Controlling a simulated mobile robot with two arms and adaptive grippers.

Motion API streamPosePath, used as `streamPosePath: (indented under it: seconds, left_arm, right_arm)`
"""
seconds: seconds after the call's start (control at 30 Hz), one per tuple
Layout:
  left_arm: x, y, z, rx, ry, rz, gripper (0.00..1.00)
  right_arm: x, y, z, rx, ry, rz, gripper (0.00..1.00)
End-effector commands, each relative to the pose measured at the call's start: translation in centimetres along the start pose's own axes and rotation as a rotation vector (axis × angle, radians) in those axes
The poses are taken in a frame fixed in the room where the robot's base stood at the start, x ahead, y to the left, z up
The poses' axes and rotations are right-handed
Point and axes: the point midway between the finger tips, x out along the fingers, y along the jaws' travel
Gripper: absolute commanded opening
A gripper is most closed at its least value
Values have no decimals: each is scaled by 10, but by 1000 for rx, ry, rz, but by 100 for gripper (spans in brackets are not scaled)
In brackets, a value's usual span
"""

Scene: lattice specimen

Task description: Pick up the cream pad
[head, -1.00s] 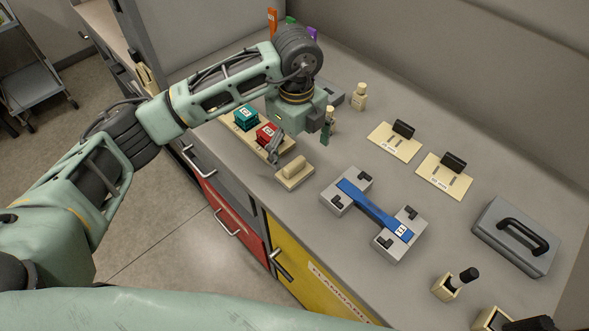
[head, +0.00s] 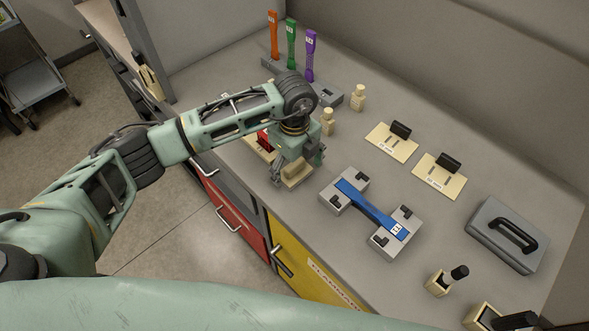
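The cream pad (head: 296,173) sits on its cream base near the front edge of the bench in the head view. My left gripper (head: 297,168) points down over it, with one finger on the pad's left side and the other on its right. The fingers are spread apart. The gripper body hides the pad's upper part, and I cannot tell whether the fingers touch it. My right gripper is not in view.
A blue bar (head: 371,208) on grey blocks lies just right of the pad. A red block (head: 264,139) is close on the left, partly hidden by my arm. Small cream bottles (head: 327,122) stand behind. A grey handled case (head: 508,234) is far right.

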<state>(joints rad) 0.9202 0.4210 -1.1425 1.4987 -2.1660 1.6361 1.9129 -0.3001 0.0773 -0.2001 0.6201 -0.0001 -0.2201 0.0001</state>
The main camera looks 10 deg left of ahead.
Motion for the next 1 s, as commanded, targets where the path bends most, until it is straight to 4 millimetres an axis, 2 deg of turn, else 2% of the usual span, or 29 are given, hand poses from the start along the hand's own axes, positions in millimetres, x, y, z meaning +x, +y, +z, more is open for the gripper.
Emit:
streamPosePath:
  seconds: [0.07, 0.4, 0.77, 0.87, 1.0]
  left_arm:
    - [0, 0, 0, 0, 0, 0, 71]
    - [0, 0, 0, 0, 0, 0, 41]
    - [-5, -1, 0, -1, 0, -1, 41]
    - [-14, -1, 0, 0, 1, -3, 41]
    - [-36, -2, 1, 1, -2, -7, 41]
  right_arm:
    - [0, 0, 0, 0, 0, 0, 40]
    - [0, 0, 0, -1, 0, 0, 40]
    - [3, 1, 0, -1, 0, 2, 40]
    - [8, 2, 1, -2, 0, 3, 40]
    - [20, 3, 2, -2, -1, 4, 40]
